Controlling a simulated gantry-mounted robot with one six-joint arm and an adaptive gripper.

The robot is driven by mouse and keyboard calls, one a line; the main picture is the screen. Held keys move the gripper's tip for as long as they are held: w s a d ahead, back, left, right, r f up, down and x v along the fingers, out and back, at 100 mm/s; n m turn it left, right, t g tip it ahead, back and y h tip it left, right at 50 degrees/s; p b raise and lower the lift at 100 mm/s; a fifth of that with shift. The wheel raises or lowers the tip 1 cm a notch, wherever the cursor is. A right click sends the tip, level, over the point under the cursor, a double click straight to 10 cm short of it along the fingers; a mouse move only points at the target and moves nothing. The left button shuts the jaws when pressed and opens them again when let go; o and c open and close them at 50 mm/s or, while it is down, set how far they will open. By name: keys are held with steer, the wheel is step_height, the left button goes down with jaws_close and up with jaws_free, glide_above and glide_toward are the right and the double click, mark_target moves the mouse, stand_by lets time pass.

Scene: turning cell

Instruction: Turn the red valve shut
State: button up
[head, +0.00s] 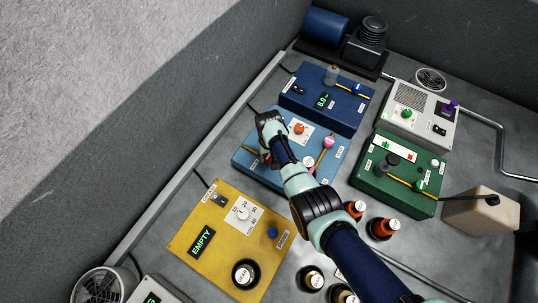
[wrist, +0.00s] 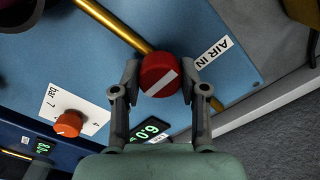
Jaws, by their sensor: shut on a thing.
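The red valve (wrist: 158,74) is a round knob with a white stripe, on a brass pipe (wrist: 122,30) that crosses a blue box (wrist: 215,22). An "AIR IN" label (wrist: 213,53) is beside it. In the wrist view my gripper (wrist: 157,82) is shut on the red valve, one finger on each side. In the head view my gripper (head: 264,140) is over the left side of the blue box (head: 253,148), and my wrist hides most of the valve there.
An orange knob (wrist: 68,124) on a white dial plate and a green display reading 6.0 (wrist: 150,131) are near the valve. A yellow box (head: 190,245), a green box (head: 370,185) and a dark blue box (head: 345,112) surround the blue box. Bottles (head: 382,228) stand to the right.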

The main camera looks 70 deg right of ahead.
steer(key=o, duration=1.1)
steer(key=shift+o, duration=0.2)
step_height(320, 180, up, 12)
